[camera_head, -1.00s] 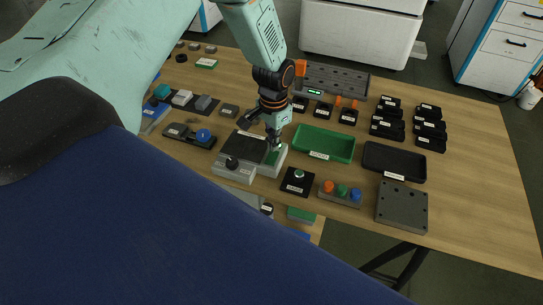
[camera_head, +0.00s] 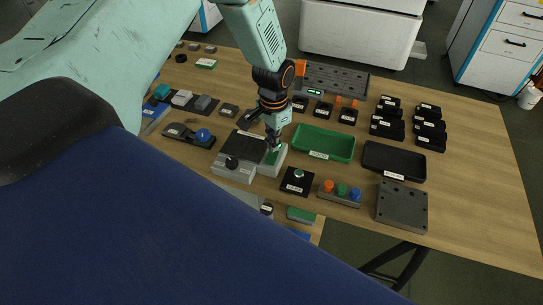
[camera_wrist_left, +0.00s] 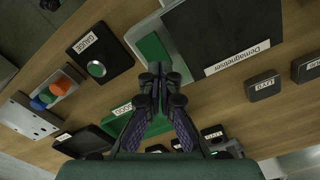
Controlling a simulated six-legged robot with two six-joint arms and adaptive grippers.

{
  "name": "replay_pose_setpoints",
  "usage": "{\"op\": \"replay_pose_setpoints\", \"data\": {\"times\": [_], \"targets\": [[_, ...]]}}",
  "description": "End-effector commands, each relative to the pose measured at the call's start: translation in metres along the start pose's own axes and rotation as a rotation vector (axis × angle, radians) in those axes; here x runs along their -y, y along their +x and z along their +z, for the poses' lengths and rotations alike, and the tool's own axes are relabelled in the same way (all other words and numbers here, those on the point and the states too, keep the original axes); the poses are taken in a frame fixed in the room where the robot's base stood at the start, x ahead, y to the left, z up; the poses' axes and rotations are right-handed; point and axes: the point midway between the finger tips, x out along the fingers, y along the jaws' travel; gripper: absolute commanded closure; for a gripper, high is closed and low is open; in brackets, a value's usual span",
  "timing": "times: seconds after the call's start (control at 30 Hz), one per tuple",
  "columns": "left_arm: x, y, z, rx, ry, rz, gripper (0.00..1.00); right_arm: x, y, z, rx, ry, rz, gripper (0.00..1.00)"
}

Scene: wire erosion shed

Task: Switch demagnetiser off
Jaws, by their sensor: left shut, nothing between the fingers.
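My right gripper is not in view.
A black gauge block with a round green button (camera_head: 298,174) and a box with orange, green and blue buttons (camera_head: 341,193) stand to the right. A green tray (camera_head: 324,142) and a black tray (camera_head: 394,162) lie beyond.

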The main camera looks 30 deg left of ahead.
Motion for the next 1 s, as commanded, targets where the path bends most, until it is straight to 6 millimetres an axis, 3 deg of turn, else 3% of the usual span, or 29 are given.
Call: {"op": "replay_pose_setpoints", "data": {"times": [1.0], "targets": [[0.000,0.014,0.000,0.000,0.000,0.000,1.00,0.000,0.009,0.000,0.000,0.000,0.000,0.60]]}}
